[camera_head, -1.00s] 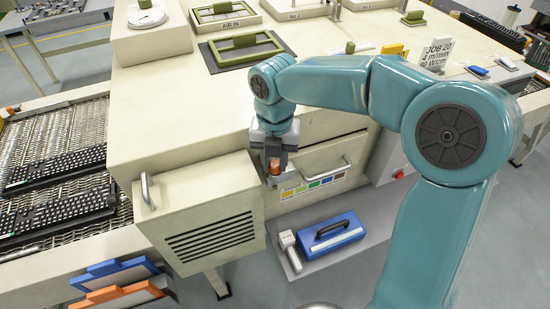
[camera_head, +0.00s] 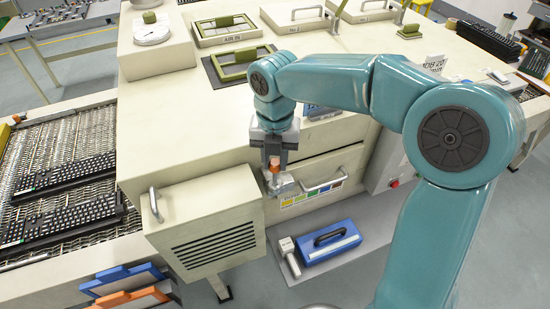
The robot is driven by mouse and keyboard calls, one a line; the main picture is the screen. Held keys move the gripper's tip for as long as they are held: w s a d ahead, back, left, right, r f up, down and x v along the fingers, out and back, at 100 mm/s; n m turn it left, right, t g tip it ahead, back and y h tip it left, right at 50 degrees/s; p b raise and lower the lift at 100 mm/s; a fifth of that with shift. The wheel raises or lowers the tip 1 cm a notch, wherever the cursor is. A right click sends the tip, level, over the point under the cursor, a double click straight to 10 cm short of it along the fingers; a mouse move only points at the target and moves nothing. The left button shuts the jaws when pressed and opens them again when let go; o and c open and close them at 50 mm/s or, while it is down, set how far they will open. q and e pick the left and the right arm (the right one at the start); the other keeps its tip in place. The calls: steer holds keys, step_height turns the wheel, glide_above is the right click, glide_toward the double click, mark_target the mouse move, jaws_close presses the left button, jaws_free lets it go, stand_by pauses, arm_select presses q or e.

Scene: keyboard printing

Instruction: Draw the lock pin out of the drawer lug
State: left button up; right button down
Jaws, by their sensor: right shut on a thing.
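My right gripper (camera_head: 273,158) points down in front of the machine and is shut on the orange-topped lock pin (camera_head: 274,164). The pin is upright, and its lower part shows just above the pale drawer lug (camera_head: 283,183). I cannot tell whether its tip is still inside the lug. The lug sticks out at the left end of the drawer (camera_head: 335,170), which has a curved metal handle (camera_head: 325,186) and a strip of coloured labels. My left gripper is not in view.
A vented cream box (camera_head: 210,222) with a side handle stands just left of the lug. A blue case (camera_head: 328,242) and a pale hammer-like tool (camera_head: 289,255) lie on a grey shelf below. Keyboards lie on the mesh conveyor (camera_head: 60,145) at left.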

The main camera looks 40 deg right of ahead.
mark_target(275, 162)
steer(key=shift+r, duration=0.45)
steer(key=shift+r, duration=2)
